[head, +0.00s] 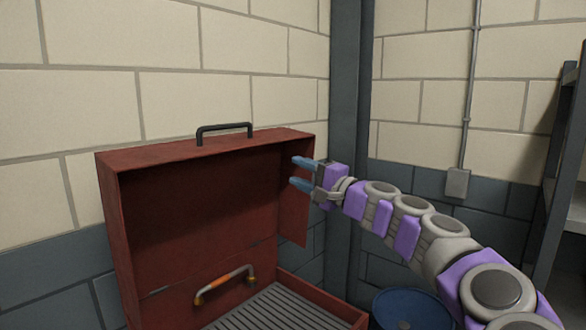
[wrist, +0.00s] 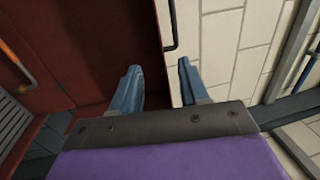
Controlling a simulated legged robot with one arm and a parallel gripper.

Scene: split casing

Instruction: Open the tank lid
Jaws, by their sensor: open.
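The tank is a red metal casing (head: 340,304) standing by the wall corner. Its red lid (head: 200,185) stands raised and tipped back, so the hollow inside of the lid faces me. A black handle (head: 224,127) is on the lid's top edge; it also shows in the wrist view (wrist: 173,30). My gripper (head: 295,172) is open and empty at the lid's right side. In the wrist view, the gripper (wrist: 158,64) has its left finger over the red lid and its right finger over the wall. Contact with the lid cannot be told.
An orange-and-grey handle (head: 224,283) is low in the casing, above a ribbed grey grate (head: 275,312). A blue drum (head: 410,308) stands at the lower right. A dark shelf frame (head: 556,170) is at the far right. Block walls stand close behind the casing.

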